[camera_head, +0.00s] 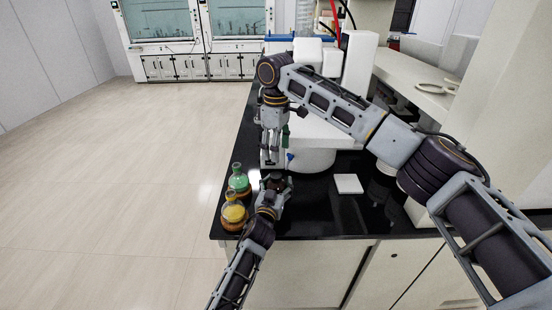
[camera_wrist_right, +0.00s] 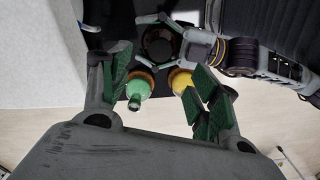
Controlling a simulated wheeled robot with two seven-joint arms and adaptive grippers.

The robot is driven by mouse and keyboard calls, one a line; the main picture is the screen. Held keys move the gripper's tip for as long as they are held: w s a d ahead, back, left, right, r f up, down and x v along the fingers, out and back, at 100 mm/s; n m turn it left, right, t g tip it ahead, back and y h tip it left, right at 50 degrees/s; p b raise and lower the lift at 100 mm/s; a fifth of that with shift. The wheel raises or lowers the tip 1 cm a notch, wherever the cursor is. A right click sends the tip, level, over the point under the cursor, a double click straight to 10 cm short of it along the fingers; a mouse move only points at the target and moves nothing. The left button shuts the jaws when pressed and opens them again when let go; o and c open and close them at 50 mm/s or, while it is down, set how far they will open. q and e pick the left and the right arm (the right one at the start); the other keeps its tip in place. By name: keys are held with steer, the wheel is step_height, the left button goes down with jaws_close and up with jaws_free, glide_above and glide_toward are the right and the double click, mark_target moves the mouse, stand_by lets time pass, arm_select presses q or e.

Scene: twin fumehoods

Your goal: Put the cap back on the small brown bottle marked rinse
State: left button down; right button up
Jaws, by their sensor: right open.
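The small brown bottle (camera_head: 277,182) stands near the left edge of the black bench. My left gripper (camera_head: 273,187) has its fingers on either side of it and appears closed around it. In the right wrist view the bottle (camera_wrist_right: 159,43) is a dark round shape from above, between the left gripper's fingers (camera_wrist_right: 172,36). Its label is not readable, and I cannot tell whether a cap sits on it. My right gripper (camera_head: 269,162) is open above and just beyond the bottle. Its green-padded fingers (camera_wrist_right: 160,85) are apart with nothing between them. I see no separate cap.
A green-liquid flask (camera_head: 239,182) and a yellow-liquid flask (camera_head: 234,214) stand left of the bottle at the bench edge. A white square pad (camera_head: 348,184) lies to the right. White equipment (camera_head: 318,140) stands behind. The black bench (camera_head: 315,215) is clear in front of the pad.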

steer(key=shift+r, duration=1.1)
arm_select(q)
steer(key=shift+c, duration=0.6)
jaws_free()
steer(key=shift+s, duration=0.1)
steer(key=shift+v, duration=5.9)
steer(key=shift+a, duration=0.1)
arm_select(e)
steer(key=shift+r, duration=0.1)
arm_select(q)
step_height(320, 180, up, 9)
steer(key=p, duration=0.9)
arm_select(e)
step_height(320, 180, up, 9)
